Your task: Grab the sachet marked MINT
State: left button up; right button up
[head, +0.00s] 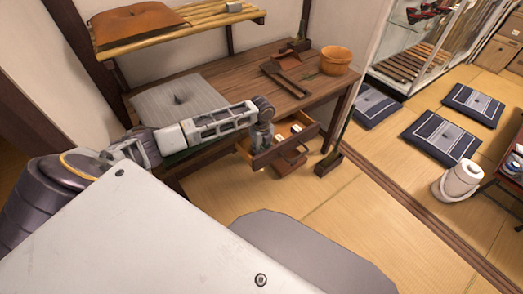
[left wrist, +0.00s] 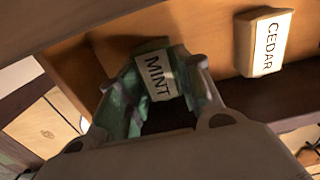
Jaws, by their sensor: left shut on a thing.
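The sachet marked MINT (left wrist: 157,77), green with a white label, is between the fingers of my left gripper (left wrist: 160,92) in the left wrist view. The fingers are shut on it, inside or just over an open wooden drawer (left wrist: 215,28). In the head view my left gripper (head: 262,137) reaches down at the drawer (head: 270,158) of the wooden desk, and the MINT sachet cannot be made out there. A tan sachet marked CEDAR (left wrist: 262,42) lies in the drawer to the right of the gripper. My right gripper does not show.
A reddish-brown object (head: 290,162) is below the drawer. Blue floor cushions (head: 440,135) lie at the right.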

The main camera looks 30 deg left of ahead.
aim_at(262, 150)
pick_arm(q)
jog(key=shift+r, duration=0.6)
notch_tip(262, 150, up, 8)
jog(key=shift+f+p, duration=0.25)
jog(key=shift+p, duration=0.6)
jog(key=shift+r, duration=0.55)
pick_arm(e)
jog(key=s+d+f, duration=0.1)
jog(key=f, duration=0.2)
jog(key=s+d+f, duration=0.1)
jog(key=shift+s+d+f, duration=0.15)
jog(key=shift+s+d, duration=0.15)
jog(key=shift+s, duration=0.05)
